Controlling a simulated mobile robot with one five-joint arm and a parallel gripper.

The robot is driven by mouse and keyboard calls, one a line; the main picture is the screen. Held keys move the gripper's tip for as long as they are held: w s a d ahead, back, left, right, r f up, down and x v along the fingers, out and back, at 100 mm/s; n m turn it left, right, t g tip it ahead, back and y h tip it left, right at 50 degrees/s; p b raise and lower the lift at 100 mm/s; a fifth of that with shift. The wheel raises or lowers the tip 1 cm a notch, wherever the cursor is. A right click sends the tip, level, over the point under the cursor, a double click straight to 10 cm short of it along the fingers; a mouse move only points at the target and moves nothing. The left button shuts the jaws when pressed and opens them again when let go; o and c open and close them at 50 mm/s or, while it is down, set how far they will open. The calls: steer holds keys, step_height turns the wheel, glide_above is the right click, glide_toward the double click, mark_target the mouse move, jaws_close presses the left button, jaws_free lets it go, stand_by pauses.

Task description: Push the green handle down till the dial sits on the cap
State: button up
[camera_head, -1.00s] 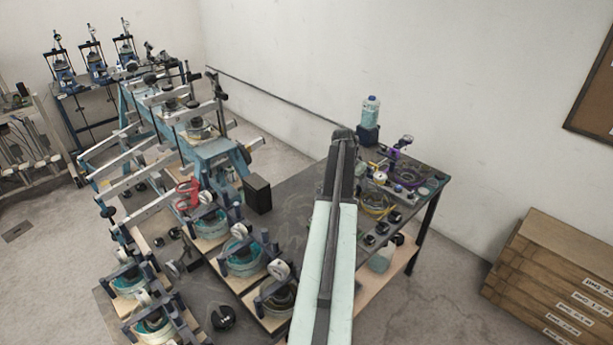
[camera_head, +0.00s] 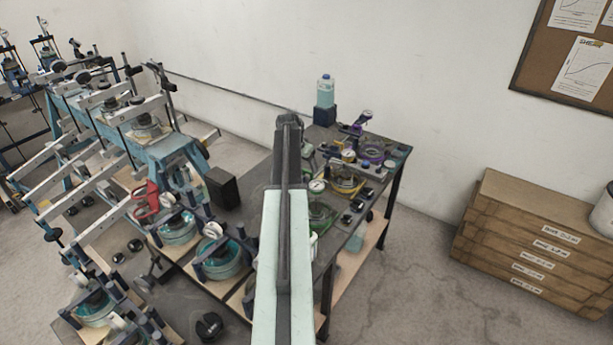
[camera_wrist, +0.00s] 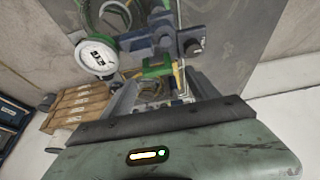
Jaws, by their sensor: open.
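The green-marked device with a white round dial (camera_wrist: 97,57) fills the upper part of the wrist view. A green piece (camera_wrist: 156,70), likely the handle, shows between my jaws, beside a dark blue block. My gripper (camera_wrist: 160,88) is open, its two fingers on either side of that green piece; I cannot tell whether they touch it. The cap is not clear in the wrist view. In the head view, the green device (camera_head: 321,216) stands on the dark table, partly hidden by my arm, with its white dial (camera_head: 317,186) showing. My gripper is hidden there.
Yellow and purple devices (camera_head: 374,153) stand behind the green one on the dark table. A bottle (camera_head: 325,91) stands at the back corner. Several weighted-lever devices (camera_head: 177,227) crowd the left. Wooden boxes (camera_head: 520,245) stand on the floor at right, with open floor between.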

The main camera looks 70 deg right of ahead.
steer(key=shift+b+x, duration=0.55)
steer(key=shift+x, duration=0.7)
steer(key=shift+s+r, duration=0.1)
steer(key=shift+r, duration=0.05)
steer(key=shift+c, duration=0.6)
jaws_close()
step_height(320, 180, down, 5)
steer(key=b, duration=0.5)
steer(key=shift+a+r, duration=0.1)
steer(key=shift+a, duration=0.05)
steer(key=shift+o, duration=0.4)
jaws_free()
steer(key=shift+o, duration=0.2)
